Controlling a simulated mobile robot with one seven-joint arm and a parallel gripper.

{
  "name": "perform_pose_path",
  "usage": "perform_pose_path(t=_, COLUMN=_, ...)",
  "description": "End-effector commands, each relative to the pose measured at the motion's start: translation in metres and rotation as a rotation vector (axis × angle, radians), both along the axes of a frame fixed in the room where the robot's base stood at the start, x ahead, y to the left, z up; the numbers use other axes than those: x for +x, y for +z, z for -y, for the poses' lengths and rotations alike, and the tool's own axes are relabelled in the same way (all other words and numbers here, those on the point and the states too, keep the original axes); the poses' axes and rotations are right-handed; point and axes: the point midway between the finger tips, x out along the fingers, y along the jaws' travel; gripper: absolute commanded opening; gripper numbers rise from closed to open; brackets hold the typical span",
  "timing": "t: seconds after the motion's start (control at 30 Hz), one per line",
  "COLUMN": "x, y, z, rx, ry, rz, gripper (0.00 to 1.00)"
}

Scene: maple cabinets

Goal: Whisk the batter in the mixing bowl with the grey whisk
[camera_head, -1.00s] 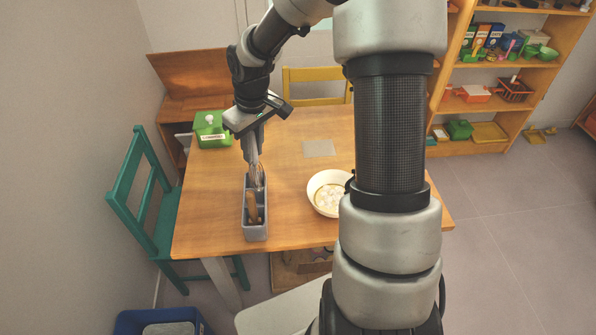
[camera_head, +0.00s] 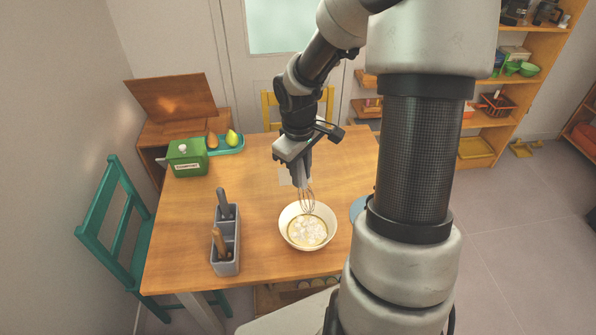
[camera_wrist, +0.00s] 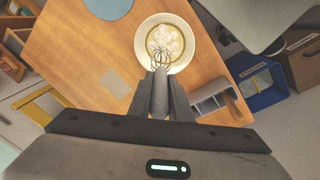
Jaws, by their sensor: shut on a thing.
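The mixing bowl (camera_head: 285,222) is white and stands on the wooden table. Pale batter (camera_head: 307,232) with white lumps lies in it. My gripper (camera_head: 300,178) is shut on the handle of the grey whisk and holds it upright, wires down. The whisk's wire head (camera_head: 307,201) is over the far part of the bowl; I cannot tell whether its tip touches the batter. In the wrist view the whisk (camera_wrist: 160,92) sits between the fingers and its wires overlap the near side of the bowl (camera_wrist: 193,40).
A grey utensil holder (camera_head: 227,268) with a grey-handled and a wooden-handled tool stands left of the bowl.

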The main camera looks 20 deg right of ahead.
Motion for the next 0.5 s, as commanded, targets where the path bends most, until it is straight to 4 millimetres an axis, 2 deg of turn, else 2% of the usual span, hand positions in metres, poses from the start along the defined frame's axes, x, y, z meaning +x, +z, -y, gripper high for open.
perform_pose_path(t=0.5, x=0.000, y=-0.047, z=0.000, rx=0.000, ry=0.000, rz=-0.001, gripper=0.00)
